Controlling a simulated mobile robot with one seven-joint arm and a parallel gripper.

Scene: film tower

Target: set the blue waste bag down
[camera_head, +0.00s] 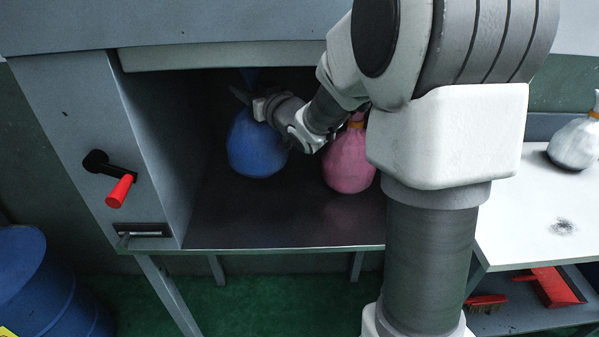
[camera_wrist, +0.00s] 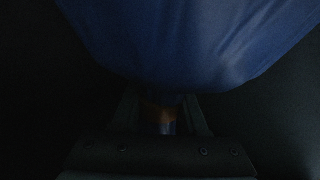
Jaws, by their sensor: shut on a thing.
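The blue waste bag (camera_head: 256,150) is inside the open cabinet, toward its left side, round and upright. My gripper (camera_head: 243,95) reaches into the cabinet at the top of the bag and is shut on its neck. In the wrist view the blue bag (camera_wrist: 190,45) fills the upper part, and my gripper's fingers (camera_wrist: 162,115) close around its neck, where an orange band shows dimly. The bag's underside looks close to the cabinet floor (camera_head: 280,225); I cannot tell whether it touches.
A pink bag (camera_head: 347,163) stands just right of the blue one. The cabinet's left wall (camera_head: 155,130) carries a red-handled lever (camera_head: 120,190) outside. A white bag (camera_head: 574,143) sits on the white table (camera_head: 520,215) at right. The front of the cabinet floor is clear.

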